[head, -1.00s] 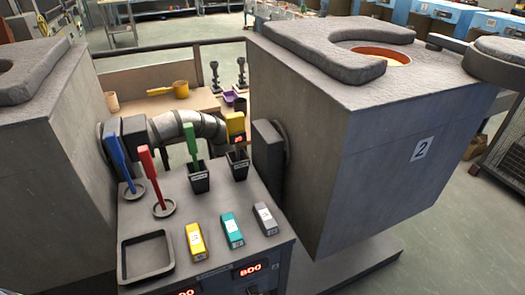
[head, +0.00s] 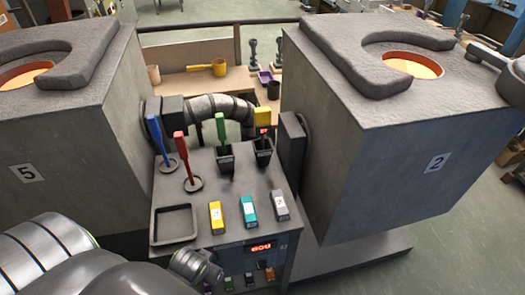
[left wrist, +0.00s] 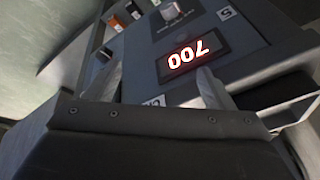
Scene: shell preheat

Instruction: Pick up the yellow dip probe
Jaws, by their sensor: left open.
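In the head view, the yellow dip probe (head: 263,116) stands upright in a black cup (head: 263,145) at the back right of the grey console. It has a yellow head with a small red display, and its lower end is hidden in the cup. My left arm enters at the bottom left, in front of the console and well short of the probe. In the left wrist view, my left gripper (left wrist: 159,70) has its two fingers apart with nothing between them. It faces a console panel with a red "700" display (left wrist: 189,54). My right gripper is not in view.
A green-handled tool (head: 221,128) stands in a cup left of the probe. Blue (head: 156,138) and red (head: 182,150) tools stand further left. Yellow, teal and grey blocks and an empty black tray (head: 174,225) sit in front. Large grey furnaces flank the console.

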